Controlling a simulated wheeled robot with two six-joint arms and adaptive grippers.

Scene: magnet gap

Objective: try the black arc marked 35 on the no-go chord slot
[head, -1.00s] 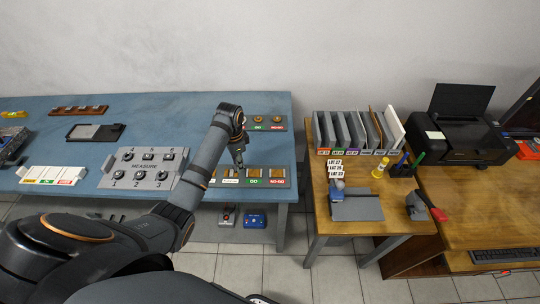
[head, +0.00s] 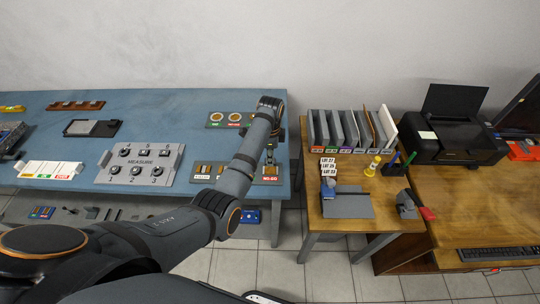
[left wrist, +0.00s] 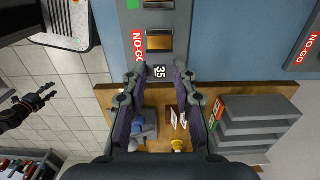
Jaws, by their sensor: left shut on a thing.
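My left gripper (left wrist: 159,80) is shut on the black arc marked 35 (left wrist: 160,72), whose white number faces the wrist camera. The no-go chord slot (left wrist: 159,42), brass-coloured beside a red NO-GO label, is in the grey gauge plate (left wrist: 181,28). In the left wrist view the arc appears just below the slot, by the plate's end; height and contact cannot be told. In the head view my left gripper (head: 270,156) is over the plate's right end by the NO-GO label (head: 270,180), and the arc is not clear. A black gripper (left wrist: 32,104), apparently my right one, shows at the left.
A second gauge plate with round openings (head: 230,119) lies behind on the blue table (head: 150,105). The grey measure block (head: 143,164) is to the left. A wooden desk (head: 390,215) with upright grey dividers (head: 335,128) stands across a gap to the right.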

